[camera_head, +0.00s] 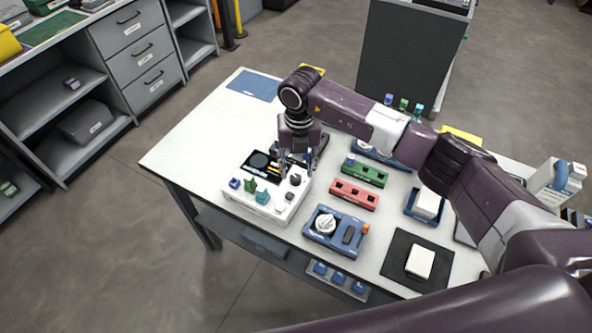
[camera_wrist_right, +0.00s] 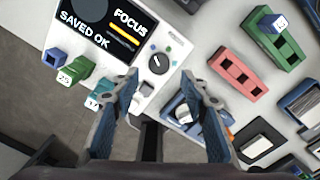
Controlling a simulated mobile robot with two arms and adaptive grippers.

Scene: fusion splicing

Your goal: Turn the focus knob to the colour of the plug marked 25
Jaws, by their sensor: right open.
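The white splicing device (camera_head: 285,215) stands at the table's front left. Its dark screen (camera_wrist_right: 95,28) reads "FOCUS" and "SAVED OK" in the right wrist view. The dark round focus knob (camera_wrist_right: 158,64) has a light pointer mark and small coloured dots around it; its exact pointing is too small to tell. A green plug marked 25 (camera_wrist_right: 75,70) sits between a blue plug (camera_wrist_right: 55,57) and a teal plug (camera_wrist_right: 101,94), whose number is partly hidden. My right gripper (camera_wrist_right: 158,77) is open above the device, the knob showing between its fingertips. My left gripper is out of view.
A red slotted block (camera_head: 354,194) and a green block (camera_head: 365,171) lie right of the device. A blue tray (camera_head: 320,240) holds a white round part. A black mat (camera_head: 398,255) bears a white block.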

